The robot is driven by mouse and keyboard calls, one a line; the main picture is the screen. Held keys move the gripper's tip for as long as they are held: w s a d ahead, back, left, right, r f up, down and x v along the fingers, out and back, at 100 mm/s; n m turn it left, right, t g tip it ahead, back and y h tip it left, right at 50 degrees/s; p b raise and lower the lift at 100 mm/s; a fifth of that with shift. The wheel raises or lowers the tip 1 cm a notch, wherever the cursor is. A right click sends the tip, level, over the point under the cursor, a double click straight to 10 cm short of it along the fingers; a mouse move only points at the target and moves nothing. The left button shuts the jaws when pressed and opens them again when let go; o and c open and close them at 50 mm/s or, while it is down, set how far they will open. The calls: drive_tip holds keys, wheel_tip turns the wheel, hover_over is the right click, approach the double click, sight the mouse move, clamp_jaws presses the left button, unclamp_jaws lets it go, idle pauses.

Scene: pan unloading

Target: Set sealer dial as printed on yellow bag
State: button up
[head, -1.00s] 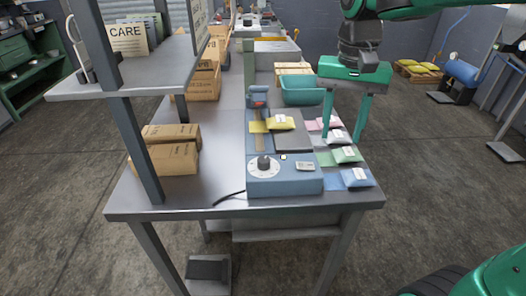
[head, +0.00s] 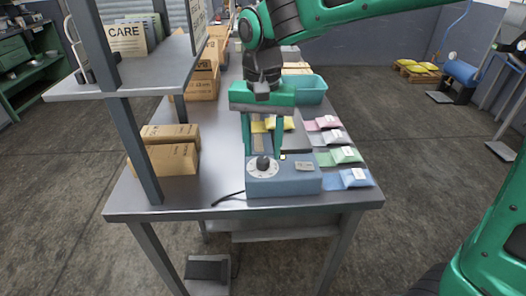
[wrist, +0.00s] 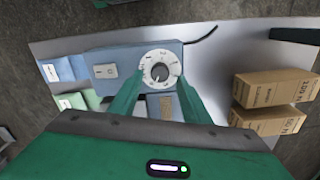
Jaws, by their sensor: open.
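The blue sealer (head: 290,183) stands at the front of the metal bench. Its white dial with a dark knob (head: 263,164) is on the top left; the dial also shows in the wrist view (wrist: 158,71). My gripper (head: 263,155) points down over the dial with its two green fingers apart. In the wrist view the fingertips (wrist: 152,80) lie on either side of the dial; I cannot tell whether they touch the knob.
Pink, white, green and blue bags (head: 356,176) lie along the bench's right side. A teal bin (head: 308,89) stands behind them. Cardboard boxes (head: 165,158) and a shelf post (head: 137,150) are on the left. A black cable (head: 228,198) runs left from the sealer.

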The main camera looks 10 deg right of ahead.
drive_tip(key=shift+f, duration=1.1)
drive_tip(key=c, duration=1)
drive_tip(key=shift+c, duration=0.2)
drive_tip(key=shift+n, duration=0.3)
drive_tip(key=n, duration=0.9)
